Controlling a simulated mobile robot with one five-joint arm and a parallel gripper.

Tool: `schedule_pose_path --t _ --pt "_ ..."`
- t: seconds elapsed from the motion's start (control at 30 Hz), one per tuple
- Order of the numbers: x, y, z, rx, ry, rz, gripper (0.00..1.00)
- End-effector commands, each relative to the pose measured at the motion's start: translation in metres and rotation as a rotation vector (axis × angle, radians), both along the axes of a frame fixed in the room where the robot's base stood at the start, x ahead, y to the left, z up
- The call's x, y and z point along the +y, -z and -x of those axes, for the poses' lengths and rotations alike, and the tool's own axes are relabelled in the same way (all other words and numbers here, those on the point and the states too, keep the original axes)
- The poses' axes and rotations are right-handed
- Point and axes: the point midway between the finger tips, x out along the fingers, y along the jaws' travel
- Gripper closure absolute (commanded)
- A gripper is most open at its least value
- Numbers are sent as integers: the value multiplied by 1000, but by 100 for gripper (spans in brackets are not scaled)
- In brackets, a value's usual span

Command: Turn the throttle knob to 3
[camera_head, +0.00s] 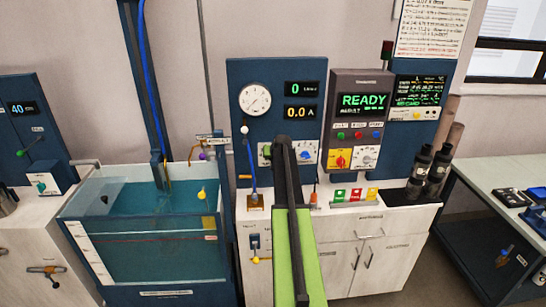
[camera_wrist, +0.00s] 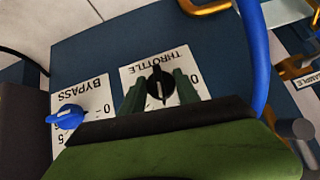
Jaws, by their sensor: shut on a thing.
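The throttle knob (camera_wrist: 158,73) is black with a white pointer line, on a white THROTTLE plate (camera_wrist: 135,74) in the wrist view. The line points toward the bottom of that picture. My gripper (camera_wrist: 159,92) has its two dark green fingers on either side of the knob, shut on it. A 0 shows at the right of the plate; the other scale numbers are hidden by the fingers and gripper body, so I cannot read the setting. In the head view my arm (camera_head: 291,215) reaches to the blue panel (camera_head: 270,124) and hides the knob.
A blue bypass knob (camera_wrist: 66,117) sits left of the throttle plate in the wrist view. A blue hose (camera_wrist: 255,55) runs close on the right. In the head view, a water tank (camera_head: 145,245) stands left and a READY control box (camera_head: 343,87) right of the panel.

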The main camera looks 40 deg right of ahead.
Motion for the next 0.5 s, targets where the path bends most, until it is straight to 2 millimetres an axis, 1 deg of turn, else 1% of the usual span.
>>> schedule_pose_path --t 0.2,0.5 --pt "1 1 1 64 -1 62 100" --pt "1 1 1 91 1 91 100"
